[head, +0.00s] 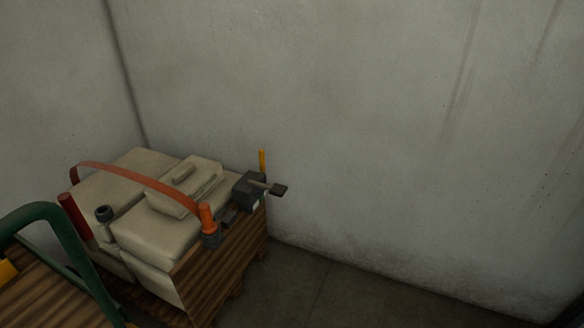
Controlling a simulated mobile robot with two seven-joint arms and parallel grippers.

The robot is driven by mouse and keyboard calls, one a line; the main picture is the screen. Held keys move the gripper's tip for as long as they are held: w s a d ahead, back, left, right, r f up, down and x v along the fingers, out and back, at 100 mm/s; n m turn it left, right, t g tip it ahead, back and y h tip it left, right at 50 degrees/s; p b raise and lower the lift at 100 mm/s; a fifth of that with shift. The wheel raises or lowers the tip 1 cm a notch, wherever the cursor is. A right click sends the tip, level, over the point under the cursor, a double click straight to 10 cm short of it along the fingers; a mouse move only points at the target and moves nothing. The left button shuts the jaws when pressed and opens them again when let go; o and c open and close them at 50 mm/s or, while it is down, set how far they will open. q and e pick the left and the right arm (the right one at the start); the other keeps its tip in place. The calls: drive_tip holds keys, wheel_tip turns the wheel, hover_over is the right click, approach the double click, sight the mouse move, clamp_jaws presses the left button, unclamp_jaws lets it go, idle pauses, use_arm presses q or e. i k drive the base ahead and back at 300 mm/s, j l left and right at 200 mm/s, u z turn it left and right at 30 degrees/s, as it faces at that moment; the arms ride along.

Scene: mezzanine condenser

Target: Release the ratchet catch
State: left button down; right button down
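A dark grey box-shaped mechanism (250,190) sits at the right edge of a load of beige blocks or bags (165,235). An orange-red strap (140,178) arches over the load and reaches an orange post (207,217) with a grey base in front of the mechanism. Neither of my grippers is in view.
The load rests on a brown wooden base (226,268) in the corner of grey walls (350,120). A green tubular frame (70,245) stands at the lower left, near a dark red cylinder (73,214). The floor (340,290) at right is bare.

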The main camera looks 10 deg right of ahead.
sight(261, 152)
drive_tip(key=i+l+z, duration=0.1)
drive_tip(key=i+z, duration=0.25)
drive_tip(key=i, duration=1.3)
